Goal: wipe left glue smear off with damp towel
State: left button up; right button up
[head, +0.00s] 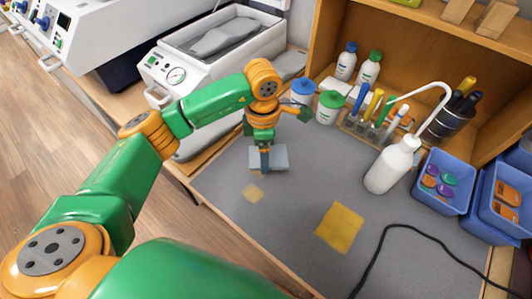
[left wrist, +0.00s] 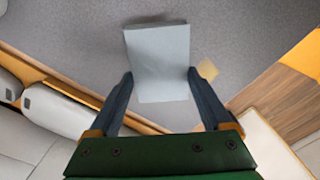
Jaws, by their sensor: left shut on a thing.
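A small tan glue smear (head: 252,192) lies on the grey mat on the left. It also shows in the left wrist view (left wrist: 208,70), just right of the towel. A larger yellow patch (head: 340,227) lies on the mat further right. My left gripper (head: 265,170) points down at the mat, shut on a pale grey-blue towel (head: 281,158). In the left wrist view the towel (left wrist: 158,45) spreads flat between and beyond the fingers. The towel is beside the small smear, not over it. My right gripper is not in view.
A white wash bottle (head: 393,168), a rack of pens (head: 372,132), lidded jars (head: 328,107) and blue bins (head: 446,182) stand at the back right. A black cable (head: 420,235) crosses the mat at right. A white machine (head: 175,80) stands behind on the left. The mat's middle (head: 305,195) is clear.

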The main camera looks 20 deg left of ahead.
pick_arm(q)
jog(key=r+p, duration=0.2)
jog(key=r, duration=0.1)
jog(key=shift+w+r, duration=0.15)
jog(key=shift+w, duration=0.05)
jog(key=shift+r, duration=0.3)
jog(key=shift+s, duration=0.1)
